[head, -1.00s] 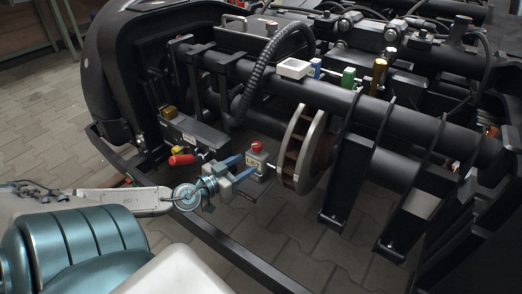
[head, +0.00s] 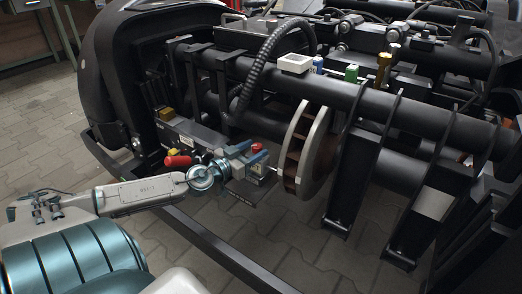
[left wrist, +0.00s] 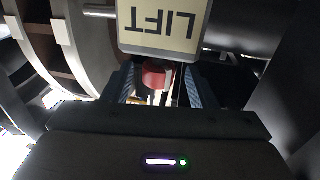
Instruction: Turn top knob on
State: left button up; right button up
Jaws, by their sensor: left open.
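A small box with a LIFT label (left wrist: 163,25) shows upside down at the top of the left wrist view. A red knob (left wrist: 156,74) sits at its edge, and it also shows in the head view (head: 256,148). My left gripper (head: 252,151) is open at the knob, with one blue finger on each side of it. In the left wrist view the knob lies between the two fingers. I cannot tell whether the fingers touch it. In the head view the gripper hides most of the box. My right gripper is not in view.
A round brake disc (head: 308,150) stands just right of the gripper. A thick ribbed hose (head: 261,75) and a long black tube (head: 390,108) run above. A dark frame beam (head: 225,250) crosses in front.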

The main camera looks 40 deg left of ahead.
aim_at(261, 145)
pick_arm(q)
jog(key=shift+w+r+p, duration=0.25)
jog(key=shift+w+p, duration=0.75)
jog(key=shift+w, duration=0.25)
jog(key=shift+w+d+f+p, duration=0.15)
jog(key=shift+w+d+p, duration=0.1)
jog(key=shift+w+p, duration=0.35)
jog(key=shift+s, duration=0.1)
jog(key=c, duration=1)
